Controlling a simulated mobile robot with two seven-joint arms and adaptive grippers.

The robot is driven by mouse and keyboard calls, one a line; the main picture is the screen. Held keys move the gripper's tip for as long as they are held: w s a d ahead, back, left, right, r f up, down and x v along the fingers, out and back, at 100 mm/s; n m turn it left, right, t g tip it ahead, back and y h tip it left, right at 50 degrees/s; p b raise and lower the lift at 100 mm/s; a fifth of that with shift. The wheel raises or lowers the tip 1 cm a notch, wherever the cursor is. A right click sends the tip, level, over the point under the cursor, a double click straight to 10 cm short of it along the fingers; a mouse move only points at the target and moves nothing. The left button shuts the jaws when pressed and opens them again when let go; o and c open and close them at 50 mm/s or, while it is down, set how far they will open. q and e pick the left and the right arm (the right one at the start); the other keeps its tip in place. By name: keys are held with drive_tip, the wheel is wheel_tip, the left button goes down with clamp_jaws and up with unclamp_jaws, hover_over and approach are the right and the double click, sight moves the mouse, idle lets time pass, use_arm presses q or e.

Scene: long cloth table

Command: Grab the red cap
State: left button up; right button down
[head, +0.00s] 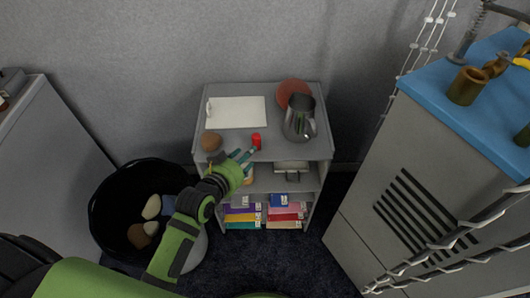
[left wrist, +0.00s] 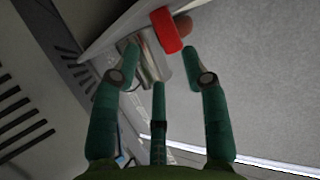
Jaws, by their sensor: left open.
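The red cap (head: 256,140) stands near the front edge of the top of a small grey shelf unit (head: 275,154). My left gripper (head: 243,155) has its green fingers just left of and in front of the cap, close to the shelf's front edge. In the left wrist view the red cap (left wrist: 166,30) is at the top, beyond the fingertips. The fingers of the left gripper (left wrist: 158,75) are spread with nothing between them that I can see held. Whether a finger touches the cap cannot be told. My right gripper is not in view.
On the shelf top are a brown ball (head: 211,141), a white sheet (head: 237,112), a metal pitcher (head: 299,118) and a reddish round object (head: 292,92). A black bin (head: 110,180) stands left; a grey cabinet with a blue top (head: 445,88) stands right.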

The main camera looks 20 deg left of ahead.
sight(257, 143)
use_arm(q)
drive_tip(key=w, duration=0.2)
drive_tip(key=shift+w+a+f, duration=0.1)
drive_tip(key=shift+w+f, duration=0.1)
drive_tip(key=shift+w, duration=0.1)
drive_tip(key=shift+x, duration=2.35)
drive_tip(key=shift+s, duration=0.1)
drive_tip(key=c, duration=0.5)
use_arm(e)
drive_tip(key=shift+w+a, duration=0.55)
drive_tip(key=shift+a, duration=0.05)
